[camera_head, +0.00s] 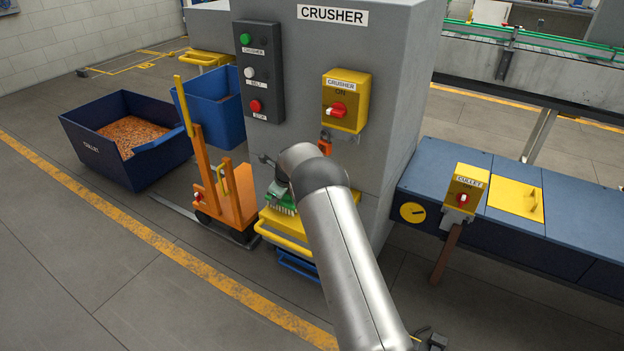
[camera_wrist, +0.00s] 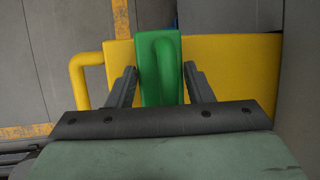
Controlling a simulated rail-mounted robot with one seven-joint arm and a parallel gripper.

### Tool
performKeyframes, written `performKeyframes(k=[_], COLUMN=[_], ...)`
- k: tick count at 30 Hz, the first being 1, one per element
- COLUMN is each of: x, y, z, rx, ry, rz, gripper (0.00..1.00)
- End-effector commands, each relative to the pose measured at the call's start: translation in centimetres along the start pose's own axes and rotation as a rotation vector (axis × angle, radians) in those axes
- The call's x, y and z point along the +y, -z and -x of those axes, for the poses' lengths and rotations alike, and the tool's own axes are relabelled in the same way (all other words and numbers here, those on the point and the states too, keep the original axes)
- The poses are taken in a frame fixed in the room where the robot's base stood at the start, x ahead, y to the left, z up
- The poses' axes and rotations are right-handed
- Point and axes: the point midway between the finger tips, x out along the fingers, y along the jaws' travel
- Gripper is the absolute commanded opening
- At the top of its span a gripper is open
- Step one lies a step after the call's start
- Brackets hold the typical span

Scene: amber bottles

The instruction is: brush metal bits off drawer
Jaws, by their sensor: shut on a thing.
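A green brush (camera_head: 283,196) with pale bristles is at the yellow drawer (camera_head: 287,228) low on the crusher. My gripper (camera_wrist: 160,72) is shut on the brush's green handle (camera_wrist: 158,50), with one dark finger on each side. In the wrist view the brush lies over the yellow drawer (camera_wrist: 235,65), whose yellow handle (camera_wrist: 78,78) sticks out to the left. I cannot tell whether the bristles touch the drawer. No metal bits can be made out; my arm and the brush hide part of the drawer.
An orange pallet truck (camera_head: 230,195) stands close left of the drawer. A navy cullet bin (camera_head: 95,155) and a blue bin (camera_head: 215,110) are farther left. A blue bench (camera_head: 540,220) with a cullet switch box (camera_head: 464,188) is right.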

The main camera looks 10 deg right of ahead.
Motion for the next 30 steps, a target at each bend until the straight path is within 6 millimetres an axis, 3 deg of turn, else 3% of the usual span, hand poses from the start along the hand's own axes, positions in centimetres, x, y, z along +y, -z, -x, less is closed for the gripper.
performKeyframes(k=[1,5,21,30], x=[0.0,-0.7,-1.9,-2.2], y=[-0.4,-1.1,-2.4,-2.7], z=[-0.2,2.2,6.5,7.4], rx=[0.001,-0.001,0.001,0.002], ry=[0.000,0.004,0.005,0.004], rz=[0.001,-0.001,-0.008,-0.009], gripper=[0.26,0.26,0.26,0.26])
